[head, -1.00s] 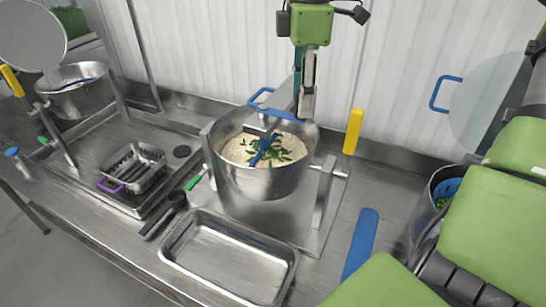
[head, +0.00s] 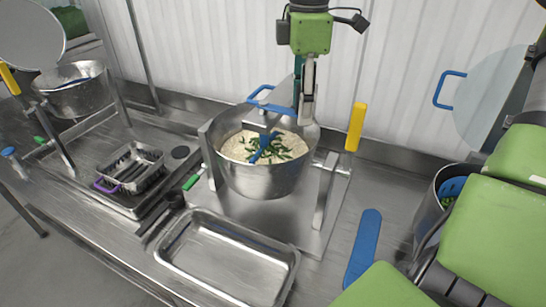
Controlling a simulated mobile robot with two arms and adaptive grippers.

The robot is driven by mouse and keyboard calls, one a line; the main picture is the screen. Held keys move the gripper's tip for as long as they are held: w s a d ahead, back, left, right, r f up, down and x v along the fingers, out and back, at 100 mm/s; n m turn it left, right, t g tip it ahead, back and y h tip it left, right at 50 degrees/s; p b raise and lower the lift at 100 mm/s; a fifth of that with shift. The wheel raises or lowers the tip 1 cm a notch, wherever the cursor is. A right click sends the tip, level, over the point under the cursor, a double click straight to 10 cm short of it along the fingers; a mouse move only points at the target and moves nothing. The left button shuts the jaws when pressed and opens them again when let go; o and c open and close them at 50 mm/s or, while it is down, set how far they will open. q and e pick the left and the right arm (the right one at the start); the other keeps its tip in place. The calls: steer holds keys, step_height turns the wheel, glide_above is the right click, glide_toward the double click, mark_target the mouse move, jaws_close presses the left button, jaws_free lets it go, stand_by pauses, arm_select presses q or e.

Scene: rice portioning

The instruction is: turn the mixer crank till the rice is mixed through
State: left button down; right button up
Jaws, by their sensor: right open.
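The mixer is a steel pot (head: 262,181) of pale rice (head: 236,148) on a metal stand. Green leafy bits (head: 286,150) lie mostly in a patch at the rice's middle and right, with pale rice around them. A blue paddle (head: 264,147) stands in the rice below a grey crossbar. My left gripper is out of view.
An empty steel tray (head: 183,276) lies in front of the mixer. A yellow lever (head: 356,127) stands right of the pot, and a blue flat-bladed tool (head: 363,250) lies on the counter.

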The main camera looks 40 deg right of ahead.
steer(key=shift+r, duration=0.1)
stand_by(0.4)
steer(key=shift+r, duration=0.3)
steer(key=c, duration=1.1)
